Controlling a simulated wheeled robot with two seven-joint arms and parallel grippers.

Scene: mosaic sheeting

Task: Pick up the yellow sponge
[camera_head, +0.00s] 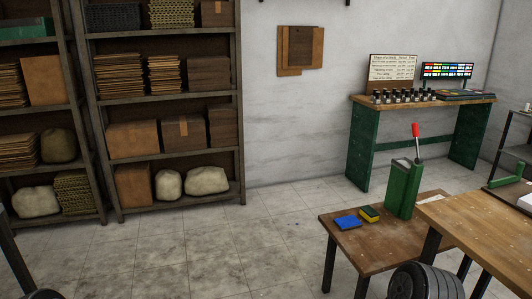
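A small sponge with yellow on it (370,210) and a dark side lies on a low wooden table (385,250) in the head view, right of the middle. A flat blue piece (347,222) lies just left of it. A tall green container (404,188) with a red-handled tool (416,131) standing in it is just right of the sponge. Neither of my grippers can be made out in this view.
A higher wooden table (480,232) overlaps the low table's right side. Dark round discs (425,283) are in front, at the bottom edge. A green-legged bench (360,145) stands by the back wall. Loaded shelves (243,110) stand at left. The tiled floor (220,250) between is clear.

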